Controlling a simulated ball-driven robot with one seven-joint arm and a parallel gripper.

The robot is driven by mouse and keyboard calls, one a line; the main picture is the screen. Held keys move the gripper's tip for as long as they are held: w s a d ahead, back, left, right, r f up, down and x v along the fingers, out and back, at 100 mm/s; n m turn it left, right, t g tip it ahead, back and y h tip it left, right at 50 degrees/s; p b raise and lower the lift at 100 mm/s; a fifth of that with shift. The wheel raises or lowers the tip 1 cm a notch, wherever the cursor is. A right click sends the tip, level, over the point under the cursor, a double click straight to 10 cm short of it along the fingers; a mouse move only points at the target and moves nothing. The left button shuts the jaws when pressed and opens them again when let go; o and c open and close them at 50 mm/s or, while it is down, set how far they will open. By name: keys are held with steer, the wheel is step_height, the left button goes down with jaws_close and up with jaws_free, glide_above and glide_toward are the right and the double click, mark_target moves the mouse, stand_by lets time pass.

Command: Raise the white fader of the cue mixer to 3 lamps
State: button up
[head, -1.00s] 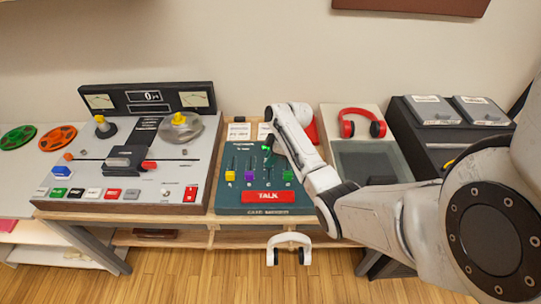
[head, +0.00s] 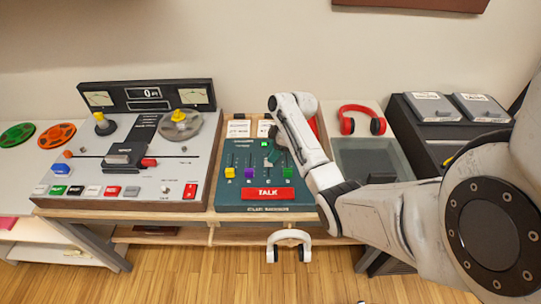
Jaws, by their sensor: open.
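The cue mixer (head: 225,199) is a dark teal panel on the wooden bench, with a red TALK bar (head: 267,194) at its front. Its yellow fader (head: 230,172), purple fader (head: 249,173) and green fader (head: 287,172) stand low in their slots. I cannot make out the white fader; my gripper and arm cover much of that column. A green lit spot (head: 264,143) shows at the upper middle of the panel.
A tape machine (head: 55,180) with reels and buttons stands left of the mixer. Red headphones (head: 362,121) and a grey tray (head: 370,160) are to the right, beside a dark unit (head: 415,133). White headphones (head: 289,236) hang at the bench's front edge.

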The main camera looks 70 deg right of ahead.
steer(key=v, duration=0.8)
